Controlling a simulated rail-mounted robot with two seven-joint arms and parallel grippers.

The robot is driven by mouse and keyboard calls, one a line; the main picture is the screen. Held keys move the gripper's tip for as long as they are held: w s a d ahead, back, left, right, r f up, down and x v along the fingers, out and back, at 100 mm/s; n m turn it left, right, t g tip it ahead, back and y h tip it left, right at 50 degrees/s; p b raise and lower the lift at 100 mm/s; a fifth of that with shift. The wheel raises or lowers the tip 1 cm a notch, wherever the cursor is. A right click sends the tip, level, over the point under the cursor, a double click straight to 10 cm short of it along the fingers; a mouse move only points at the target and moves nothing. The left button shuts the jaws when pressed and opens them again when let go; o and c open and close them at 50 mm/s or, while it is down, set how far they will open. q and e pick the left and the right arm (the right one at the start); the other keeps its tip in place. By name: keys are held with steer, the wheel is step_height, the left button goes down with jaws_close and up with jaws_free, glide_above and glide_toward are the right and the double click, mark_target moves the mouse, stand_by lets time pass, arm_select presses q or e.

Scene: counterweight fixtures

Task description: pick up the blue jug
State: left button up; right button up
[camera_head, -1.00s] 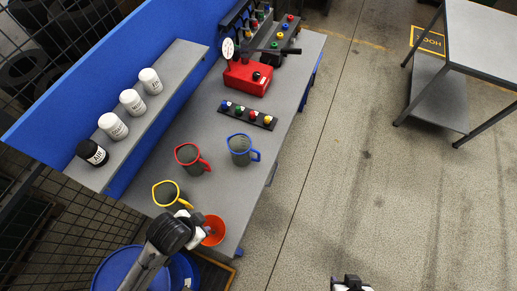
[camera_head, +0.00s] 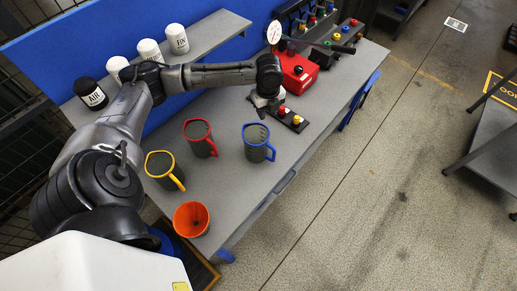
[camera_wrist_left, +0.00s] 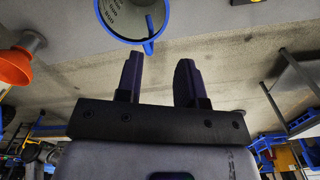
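The blue jug (camera_head: 257,146) is grey with a blue rim and a blue handle, and stands upright on the grey bench. In the left wrist view the jug (camera_wrist_left: 118,14) shows at the top edge, partly cut off, its handle just beyond my fingertips. My left gripper (camera_head: 266,110) is above the bench, just behind the jug in the head view. In the wrist view its two fingers (camera_wrist_left: 158,58) are spread with nothing between them, apart from the jug. My right gripper is not in view.
A red-rimmed jug (camera_head: 200,141), a yellow-rimmed jug (camera_head: 161,168) and an orange funnel (camera_head: 190,218) stand on the bench to the left. White bottles (camera_head: 176,39) line the shelf.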

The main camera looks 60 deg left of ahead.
mark_target(261, 148)
arm_select(q)
steer(key=shift+w+f+p, duration=0.15)
steer(key=shift+f+p, duration=0.15)
steer(key=shift+f, duration=5.65)
jaws_close()
